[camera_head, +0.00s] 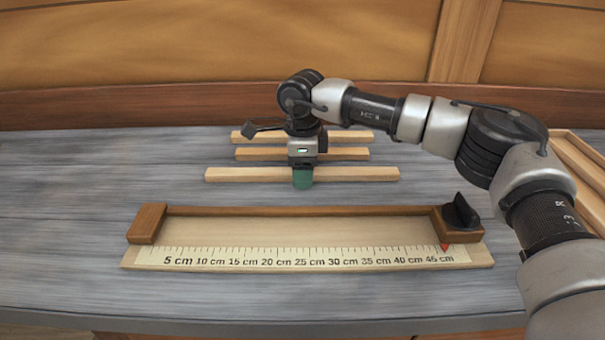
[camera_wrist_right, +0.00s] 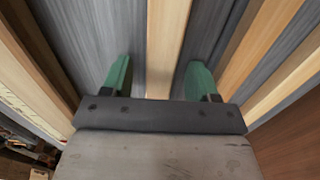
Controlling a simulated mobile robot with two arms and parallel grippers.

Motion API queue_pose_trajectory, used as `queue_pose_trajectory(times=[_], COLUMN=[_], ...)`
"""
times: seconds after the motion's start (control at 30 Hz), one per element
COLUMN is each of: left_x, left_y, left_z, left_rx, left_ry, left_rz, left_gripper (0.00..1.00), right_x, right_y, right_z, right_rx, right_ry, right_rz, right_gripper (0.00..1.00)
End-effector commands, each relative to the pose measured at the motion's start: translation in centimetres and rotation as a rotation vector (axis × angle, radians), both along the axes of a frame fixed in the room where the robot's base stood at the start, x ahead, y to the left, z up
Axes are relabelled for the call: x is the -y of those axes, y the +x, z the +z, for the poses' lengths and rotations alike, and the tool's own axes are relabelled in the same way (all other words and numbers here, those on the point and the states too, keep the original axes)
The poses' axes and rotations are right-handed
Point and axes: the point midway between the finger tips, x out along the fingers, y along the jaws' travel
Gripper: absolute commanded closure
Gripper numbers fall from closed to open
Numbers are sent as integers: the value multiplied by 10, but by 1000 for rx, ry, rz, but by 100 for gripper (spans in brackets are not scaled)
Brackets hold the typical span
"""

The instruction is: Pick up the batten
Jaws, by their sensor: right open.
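Three pale wooden battens lie parallel on the grey bench. The front batten (camera_head: 356,174) is the longest; the middle batten (camera_head: 253,154) and back batten (camera_head: 345,136) lie behind it. My right gripper (camera_head: 303,180) points down over the front batten, hiding part of its middle. In the right wrist view the green fingers (camera_wrist_right: 158,78) are open, with the front batten (camera_wrist_right: 167,40) running between them and a gap on each side. I cannot tell how far above the bench the fingertips are. My left gripper is not in view.
A measuring board (camera_head: 310,258) with a centimetre scale lies in front of the battens. It has a brown back rail, a block (camera_head: 147,223) at its left end and a dark clamp (camera_head: 460,214) at its right. Long timbers (camera_head: 582,170) lie at far right. The bench's left side is clear.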

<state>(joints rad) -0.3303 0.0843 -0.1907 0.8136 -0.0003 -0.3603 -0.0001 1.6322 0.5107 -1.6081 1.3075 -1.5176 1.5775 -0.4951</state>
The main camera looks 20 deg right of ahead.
Motion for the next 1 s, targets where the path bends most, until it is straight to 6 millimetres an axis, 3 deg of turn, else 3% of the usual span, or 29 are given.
queue_pose_trajectory(times=[0.1, 0.47, 0.77, 1.0], left_x=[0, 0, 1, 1], left_y=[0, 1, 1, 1], left_z=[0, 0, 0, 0], left_rx=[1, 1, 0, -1], left_ry=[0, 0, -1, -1], left_rz=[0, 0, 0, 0], left_gripper=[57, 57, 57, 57], right_x=[0, 0, 0, 0], right_y=[0, 0, 0, 1], right_z=[0, 1, 4, 31], right_rx=[0, 0, 1, 4], right_ry=[0, 0, 1, 2], right_rz=[0, 0, 0, -1], right_gripper=[44, 96, 96, 96])
